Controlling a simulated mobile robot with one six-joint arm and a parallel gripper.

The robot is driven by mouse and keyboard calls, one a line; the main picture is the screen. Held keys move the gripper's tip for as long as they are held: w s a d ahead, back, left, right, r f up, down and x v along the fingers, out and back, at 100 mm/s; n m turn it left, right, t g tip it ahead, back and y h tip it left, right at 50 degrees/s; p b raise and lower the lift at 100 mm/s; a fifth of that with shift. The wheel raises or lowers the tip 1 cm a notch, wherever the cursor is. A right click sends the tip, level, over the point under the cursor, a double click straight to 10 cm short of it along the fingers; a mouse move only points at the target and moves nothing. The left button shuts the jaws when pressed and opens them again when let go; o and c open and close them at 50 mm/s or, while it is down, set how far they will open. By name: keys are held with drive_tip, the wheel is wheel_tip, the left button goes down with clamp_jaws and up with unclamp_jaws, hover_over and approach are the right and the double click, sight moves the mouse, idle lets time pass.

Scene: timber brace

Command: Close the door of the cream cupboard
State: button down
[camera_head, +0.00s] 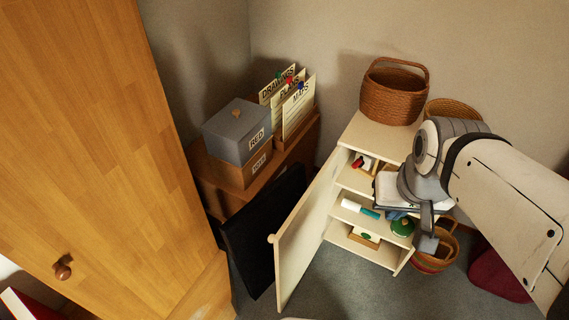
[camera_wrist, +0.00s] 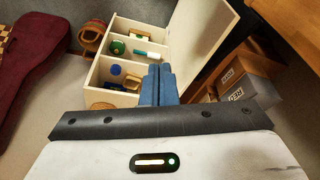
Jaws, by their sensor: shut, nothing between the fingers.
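The cream cupboard (camera_head: 374,130) stands against the back wall. Its door (camera_head: 308,232) hangs wide open on the left side, swung out towards the camera, with a round knob (camera_head: 272,239) near its free edge. The open door (camera_wrist: 203,40) also shows in the wrist view, right of the shelves. My gripper (camera_head: 396,215) is in front of the shelves, right of the door and apart from it in the head view. Its blue fingers (camera_wrist: 159,70) are together and empty in the wrist view. My arm hides the cupboard's right part.
The shelves hold small items, including a green round one (camera_head: 402,227). A wicker basket (camera_head: 394,94) stands on top. Left are stacked boxes (camera_head: 238,131), a dark panel (camera_head: 262,240) close to the door, and a tall wooden cabinet (camera_head: 95,150). Floor (camera_head: 350,290) in front is clear.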

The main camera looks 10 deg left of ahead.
drive_tip(key=w+a+f+n+g+b, duration=0.2)
drive_tip(key=w+a+f+n+b, duration=0.3)
drive_tip(key=w, duration=0.3)
drive_tip(key=w+a+f+n+g+b, duration=0.1)
drive_tip(key=w+a+f+n+b, duration=0.15)
drive_tip(key=w+a+f, duration=0.35)
drive_tip(key=w+a+f+n+g+h+b, duration=0.1)
drive_tip(key=w+a+f+n+b, duration=0.15)
drive_tip(key=a+f, duration=0.55)
drive_tip(key=w+a+f+n+h+b, duration=0.2)
drive_tip(key=w+a+f+n, duration=0.15)
drive_tip(key=a+f, duration=0.45)
drive_tip(key=s+d+f, duration=0.2)
drive_tip(key=d+f, duration=0.1)
drive_tip(key=f, duration=0.4)
drive_tip(key=shift+s+d+f, duration=0.2)
drive_tip(key=shift+s+f, duration=0.05)
drive_tip(key=shift+s, duration=0.05)
